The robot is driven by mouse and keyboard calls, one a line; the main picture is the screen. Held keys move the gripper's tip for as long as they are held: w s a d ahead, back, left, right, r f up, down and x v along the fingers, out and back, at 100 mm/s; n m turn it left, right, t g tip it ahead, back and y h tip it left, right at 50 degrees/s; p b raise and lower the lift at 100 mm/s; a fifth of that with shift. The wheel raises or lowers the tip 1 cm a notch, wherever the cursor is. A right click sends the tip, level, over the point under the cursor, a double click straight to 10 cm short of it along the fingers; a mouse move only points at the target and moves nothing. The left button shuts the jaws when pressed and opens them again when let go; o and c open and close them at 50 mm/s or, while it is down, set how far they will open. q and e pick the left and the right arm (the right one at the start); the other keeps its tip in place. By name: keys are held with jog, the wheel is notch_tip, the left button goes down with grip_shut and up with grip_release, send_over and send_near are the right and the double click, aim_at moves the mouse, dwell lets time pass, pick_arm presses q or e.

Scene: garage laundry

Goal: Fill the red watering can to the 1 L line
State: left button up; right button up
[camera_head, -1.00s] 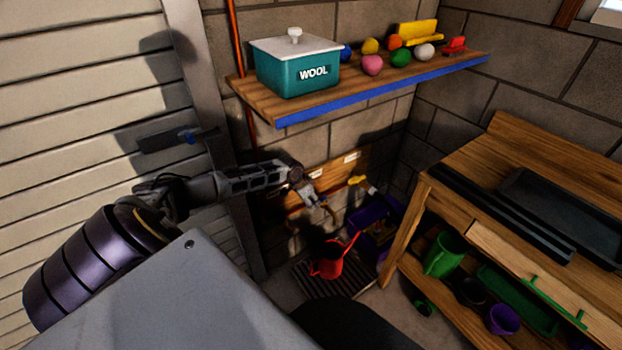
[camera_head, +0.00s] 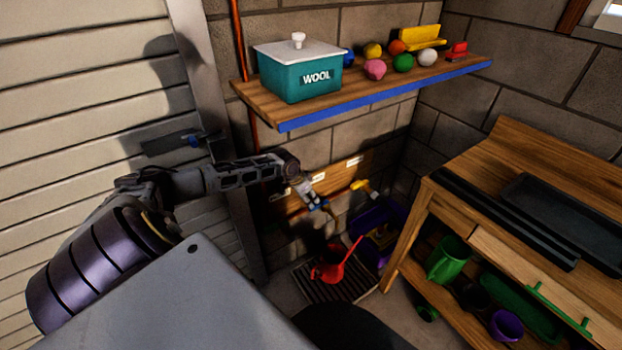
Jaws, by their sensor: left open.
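The red watering can (camera_head: 329,271) stands upright on a dark slatted grate on the floor, its spout pointing up to the right. Its 1 L line and any water inside are too small to see. A wooden board (camera_head: 345,172) with white labels and a yellow-handled tap (camera_head: 360,185) is on the wall above it. My left gripper (camera_head: 318,207) is open in front of this board, above the can and left of the yellow handle. I cannot tell whether it touches anything there. My right gripper is not in view.
A shelf (camera_head: 380,97) with a teal WOOL box (camera_head: 300,75) and several coloured balls overhangs my left arm. A wooden bench (camera_head: 470,165) stands on the right, with a green jug (camera_head: 446,260) below. A purple container (camera_head: 375,222) is behind the can.

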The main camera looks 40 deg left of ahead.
pick_arm(q)
jog(key=v, duration=0.7)
dwell(0.3)
jog(key=shift+d, duration=0.1)
